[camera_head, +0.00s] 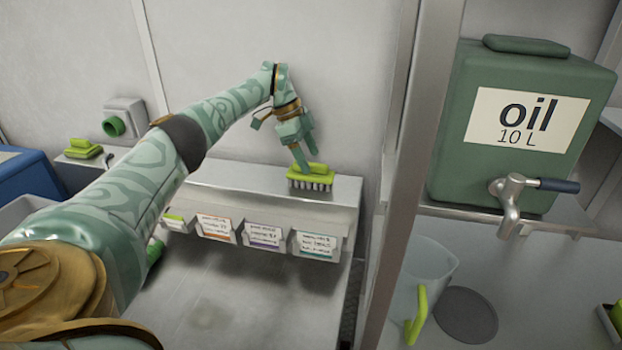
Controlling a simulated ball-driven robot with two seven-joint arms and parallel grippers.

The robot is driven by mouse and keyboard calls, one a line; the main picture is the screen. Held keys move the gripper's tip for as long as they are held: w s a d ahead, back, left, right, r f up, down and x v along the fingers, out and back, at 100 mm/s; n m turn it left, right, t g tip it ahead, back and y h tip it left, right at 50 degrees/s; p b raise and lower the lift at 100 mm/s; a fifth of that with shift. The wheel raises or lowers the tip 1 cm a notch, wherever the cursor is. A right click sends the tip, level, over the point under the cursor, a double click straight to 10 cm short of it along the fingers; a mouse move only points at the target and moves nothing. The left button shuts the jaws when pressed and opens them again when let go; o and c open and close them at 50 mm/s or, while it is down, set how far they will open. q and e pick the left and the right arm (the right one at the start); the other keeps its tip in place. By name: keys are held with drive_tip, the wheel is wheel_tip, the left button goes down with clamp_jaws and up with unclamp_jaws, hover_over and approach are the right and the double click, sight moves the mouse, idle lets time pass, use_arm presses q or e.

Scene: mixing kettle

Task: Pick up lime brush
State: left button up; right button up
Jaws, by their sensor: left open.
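The lime brush (313,178) sits bristles down on the metal shelf (230,180), near its right end by the wall. It has a lime body and grey bristles. My left gripper (304,158) reaches in from the left and points down at the brush. Its fingertips are at the brush's back left side, at the handle. The jaws are open. Whether a finger touches the brush I cannot tell, because the fingers partly overlap it. My right gripper is not in view.
Labelled bins (262,237) hang under the shelf front. A metal post (415,150) stands right of the shelf. Beyond it are a green oil container (530,165) with a tap and a clear jug (418,275). Another lime item (83,149) lies at the far left.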

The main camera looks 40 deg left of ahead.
sight(310, 163)
use_arm(q)
drive_tip(key=x, duration=0.4)
drive_tip(key=shift+s+f+b, duration=0.15)
drive_tip(key=shift+s+b, duration=0.1)
drive_tip(key=shift+b, duration=0.05)
drive_tip(key=shift+w+d+f, duration=0.1)
drive_tip(key=shift+d+f, duration=0.05)
drive_tip(key=shift+f, duration=0.05)
drive_tip(key=c, duration=1.1)
drive_tip(key=shift+r, duration=0.1)
